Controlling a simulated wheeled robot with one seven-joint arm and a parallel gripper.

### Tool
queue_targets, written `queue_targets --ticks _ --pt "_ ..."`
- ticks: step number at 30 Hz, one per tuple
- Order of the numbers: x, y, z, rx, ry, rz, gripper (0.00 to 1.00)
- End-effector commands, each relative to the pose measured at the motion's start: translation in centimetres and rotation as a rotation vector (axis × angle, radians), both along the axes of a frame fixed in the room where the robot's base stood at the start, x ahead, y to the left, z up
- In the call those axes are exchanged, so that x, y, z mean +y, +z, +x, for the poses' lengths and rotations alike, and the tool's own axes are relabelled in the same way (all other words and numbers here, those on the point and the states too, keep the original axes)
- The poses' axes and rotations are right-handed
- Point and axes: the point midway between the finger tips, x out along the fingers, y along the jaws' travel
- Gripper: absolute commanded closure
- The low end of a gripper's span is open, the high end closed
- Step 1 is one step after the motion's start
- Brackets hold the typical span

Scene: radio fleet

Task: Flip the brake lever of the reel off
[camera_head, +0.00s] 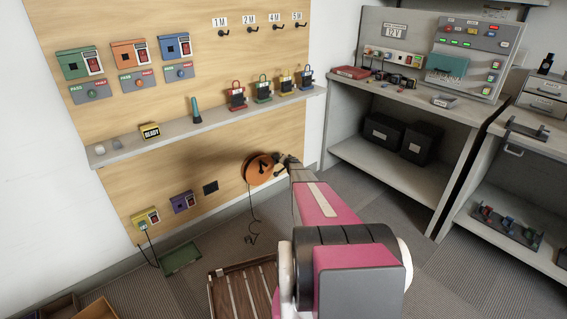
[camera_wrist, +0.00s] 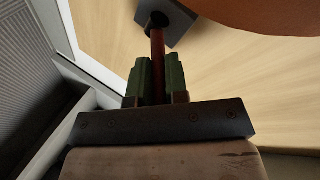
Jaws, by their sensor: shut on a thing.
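The orange reel (camera_head: 257,168) is mounted low on the wooden panel, with a dark cord hanging from it. In the wrist view, part of the orange reel (camera_wrist: 270,14) fills the top right corner. The brake lever (camera_wrist: 157,48) is a thin dark red rod on a black round pivot, next to a grey block. My gripper (camera_wrist: 158,68) has its two green fingers shut on the lever, one on each side. In the head view my gripper (camera_head: 283,163) is at the reel's right side, and the lever cannot be made out there.
A slatted wooden pallet (camera_head: 243,290) lies on the floor below. A workbench (camera_head: 400,170) with dark bins stands to the right.

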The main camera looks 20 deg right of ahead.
Motion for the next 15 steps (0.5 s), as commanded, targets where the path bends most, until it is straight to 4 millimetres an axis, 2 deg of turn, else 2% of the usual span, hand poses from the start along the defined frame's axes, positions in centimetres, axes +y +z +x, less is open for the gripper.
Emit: queue_targets --ticks 15 --pt "0.08 0.08 0.17 0.039 0.002 -0.016 1.0"
